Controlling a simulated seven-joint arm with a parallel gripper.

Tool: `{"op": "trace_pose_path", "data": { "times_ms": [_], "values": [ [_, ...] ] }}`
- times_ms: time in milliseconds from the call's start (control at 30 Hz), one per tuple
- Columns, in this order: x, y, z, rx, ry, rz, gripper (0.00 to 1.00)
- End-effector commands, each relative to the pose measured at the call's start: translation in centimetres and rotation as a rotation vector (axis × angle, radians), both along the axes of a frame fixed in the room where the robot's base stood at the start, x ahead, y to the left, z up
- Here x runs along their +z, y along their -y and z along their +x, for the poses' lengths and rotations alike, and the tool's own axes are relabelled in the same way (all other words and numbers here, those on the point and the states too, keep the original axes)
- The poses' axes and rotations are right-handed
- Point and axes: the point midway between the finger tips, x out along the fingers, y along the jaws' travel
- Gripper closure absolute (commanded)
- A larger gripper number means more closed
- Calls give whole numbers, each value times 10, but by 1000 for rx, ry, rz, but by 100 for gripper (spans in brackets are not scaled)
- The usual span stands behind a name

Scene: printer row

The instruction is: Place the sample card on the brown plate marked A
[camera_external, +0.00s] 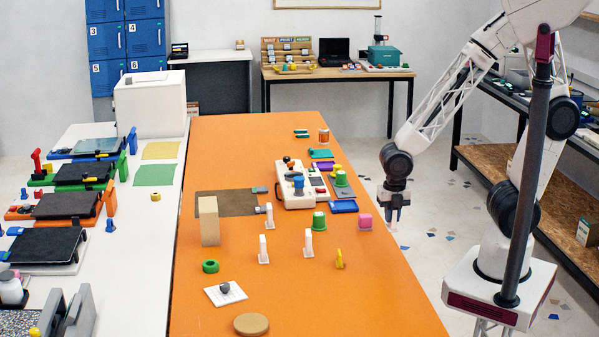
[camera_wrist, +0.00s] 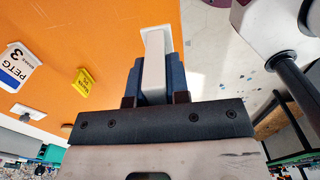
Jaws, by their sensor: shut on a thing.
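My gripper (camera_external: 394,208) hangs just off the table's right edge in the external view. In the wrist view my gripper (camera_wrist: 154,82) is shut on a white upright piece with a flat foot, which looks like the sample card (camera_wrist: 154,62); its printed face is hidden. A similar white card reading "PETG 3" (camera_wrist: 15,68) stands on the table at left in the wrist view. Three white cards like it show in the external view, one at the front (camera_external: 263,249). A round brown plate (camera_external: 251,324) lies near the table's front; no letter A is legible on it.
The orange table (camera_external: 340,305) has free room at front right. A dark brown mat (camera_external: 222,198) lies further back, beside a white machine (camera_external: 290,172).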

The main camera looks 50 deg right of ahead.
Motion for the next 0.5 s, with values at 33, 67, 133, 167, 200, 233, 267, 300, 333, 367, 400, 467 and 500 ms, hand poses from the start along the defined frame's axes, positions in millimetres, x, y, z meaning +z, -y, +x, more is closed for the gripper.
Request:
{"op": "trace_pose_path", "data": {
  "times_ms": [33, 67, 133, 167, 200, 233, 267, 300, 333, 367, 400, 467, 500],
  "values": [
    [3, -5, 13, -2, 0, 0, 100],
    [4, -8, 20, -2, 0, 0, 100],
    [9, -15, 38, -2, 0, 0, 100],
    [10, -18, 45, -2, -1, -1, 100],
    [13, -23, 56, 0, 0, 0, 100],
    [14, -25, 63, -1, 0, 0, 100],
    [16, -28, 72, -1, 0, 0, 100],
    [18, -31, 82, -1, -1, -1, 100],
    [20, -34, 90, -1, 0, 0, 100],
    [21, -36, 97, 0, -1, -1, 100],
    [23, -40, 108, 1, 0, 0, 100],
    [25, -44, 124, 0, 0, 0, 100],
    [27, -46, 134, 0, -1, -1, 100]
  ]
}}
